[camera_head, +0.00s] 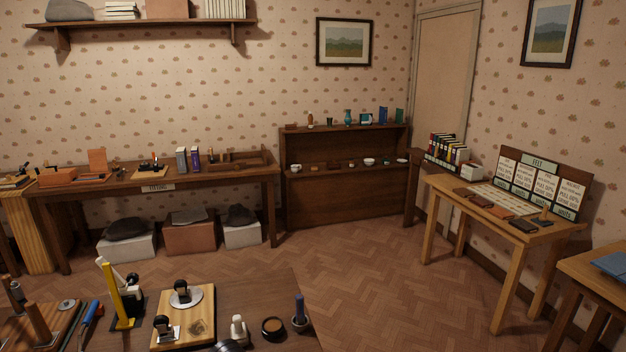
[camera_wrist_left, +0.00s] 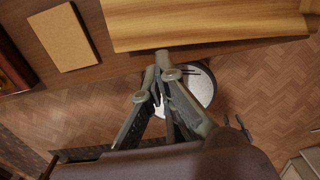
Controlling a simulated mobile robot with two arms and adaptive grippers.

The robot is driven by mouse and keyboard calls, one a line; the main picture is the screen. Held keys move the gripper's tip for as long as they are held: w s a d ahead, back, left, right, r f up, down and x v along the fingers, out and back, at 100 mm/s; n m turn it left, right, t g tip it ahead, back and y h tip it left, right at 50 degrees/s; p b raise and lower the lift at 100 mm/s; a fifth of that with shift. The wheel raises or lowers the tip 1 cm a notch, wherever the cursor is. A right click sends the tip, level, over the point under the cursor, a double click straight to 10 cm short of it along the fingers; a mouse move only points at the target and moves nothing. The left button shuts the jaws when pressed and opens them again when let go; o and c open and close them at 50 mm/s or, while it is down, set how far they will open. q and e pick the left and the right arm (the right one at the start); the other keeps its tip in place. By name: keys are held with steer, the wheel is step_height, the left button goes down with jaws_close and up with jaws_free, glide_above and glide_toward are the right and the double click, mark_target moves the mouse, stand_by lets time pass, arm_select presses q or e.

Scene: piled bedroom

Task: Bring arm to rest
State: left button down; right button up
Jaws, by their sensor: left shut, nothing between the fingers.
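My left gripper (camera_wrist_left: 168,75) shows in the left wrist view, with its fingers closed together and nothing between them. It hangs beside the edge of a wooden surface, with floor visible beyond. A light wooden board (camera_wrist_left: 200,24) lies just past the fingertips in the picture; I cannot tell whether they touch it. I cannot make out my left gripper in the head view. My right gripper is in neither view.
A dark table (camera_head: 265,295) close in front holds a wooden board (camera_head: 200,302), a yellow upright tool (camera_head: 115,295) and small items. A long bench (camera_head: 225,174) and a shelf unit (camera_head: 345,207) line the back wall. Herringbone floor (camera_head: 400,290) lies open between the tables.

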arm_select(q)
steer(key=s+d+n+t+h, duration=0.2)
steer(key=s+d+n+h, duration=0.2)
steer(key=s+d+n, duration=0.85)
steer(key=s+a+r+n+t+y, duration=0.1)
steer(key=s+a+r+n+y, duration=0.1)
steer(key=s+a+n, duration=0.55)
steer(key=s+a+r+n+t+y, duration=0.1)
steer(key=s+a+r+n+y, duration=0.3)
steer(key=a+n, duration=0.6)
step_height(320, 180, down, 32)
steer(key=s+g+h+b, duration=0.2)
steer(key=s+b, duration=0.1)
steer(key=b, duration=0.2)
steer(key=s+a+f+b, duration=0.1)
steer(key=s+f+b, duration=0.1)
steer(key=s+f, duration=0.6)
steer(key=s+a+f+g+b, duration=0.1)
steer(key=s+a+f, duration=0.1)
steer(key=s+f, duration=0.6)
step_height(320, 180, down, 4)
steer(key=shift+s+a+f+b, duration=0.2)
steer(key=shift+a+f+b, duration=0.1)
steer(key=shift+b, duration=0.1)
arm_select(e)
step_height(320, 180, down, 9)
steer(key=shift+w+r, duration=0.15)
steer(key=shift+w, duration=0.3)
